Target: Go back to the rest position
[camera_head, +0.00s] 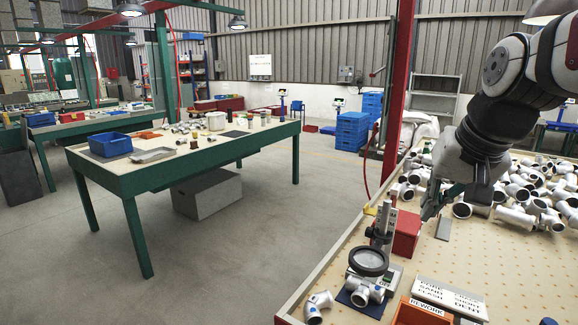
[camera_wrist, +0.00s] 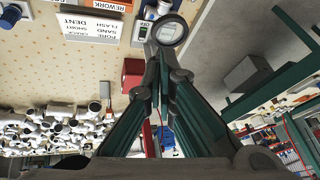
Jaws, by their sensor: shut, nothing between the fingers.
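My gripper (camera_head: 428,214) hangs from my arm at the right of the head view, above the perforated workbench (camera_head: 510,258). Its fingers are together with nothing between them. In the wrist view my gripper (camera_wrist: 163,58) points toward the magnifier stand (camera_wrist: 167,32), its tips apparently short of it. The magnifier (camera_head: 368,262) also shows in the head view, left of and nearer than my gripper. A pipe casting (camera_head: 362,294) lies under its lens on a dark blue pad. Another casting (camera_head: 318,305) lies to its left.
A red box (camera_head: 404,233) stands behind the magnifier, close to my gripper. A heap of white castings (camera_head: 530,190) covers the bench's far right. A label board (camera_head: 450,298) and an orange rework bin (camera_head: 418,313) sit at the front. Open floor (camera_head: 245,255) separates a green-framed table (camera_head: 115,180).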

